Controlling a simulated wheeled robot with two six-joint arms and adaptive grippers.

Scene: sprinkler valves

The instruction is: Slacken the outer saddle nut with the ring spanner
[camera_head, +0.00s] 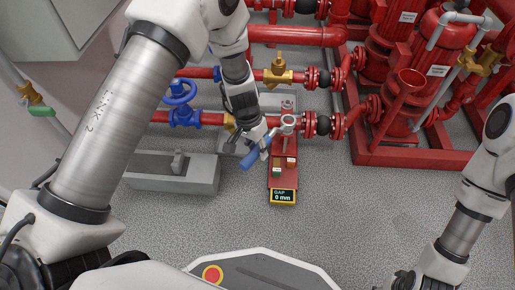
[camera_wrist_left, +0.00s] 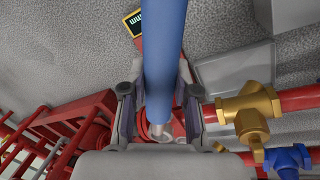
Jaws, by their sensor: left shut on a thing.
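The ring spanner has a blue handle (camera_head: 256,157) and a grey ring head (camera_head: 288,121). My left gripper (camera_head: 264,141) is shut on the spanner; in the left wrist view the blue handle (camera_wrist_left: 162,60) runs between its two fingers (camera_wrist_left: 157,100). The ring head is over the red pipe line, above the red stand (camera_head: 285,160). I cannot tell whether it is around a nut. The saddle nuts are too small or hidden to make out. My right arm shows at the right, but its gripper is out of view.
A display (camera_head: 283,197) on the stand reads GAP 0 mm. A grey block (camera_head: 180,172) lies left of it. A blue valve (camera_head: 184,115) and a brass valve (camera_head: 279,70) sit on the pipes. Red pumps (camera_head: 440,70) stand right. The floor in front is clear.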

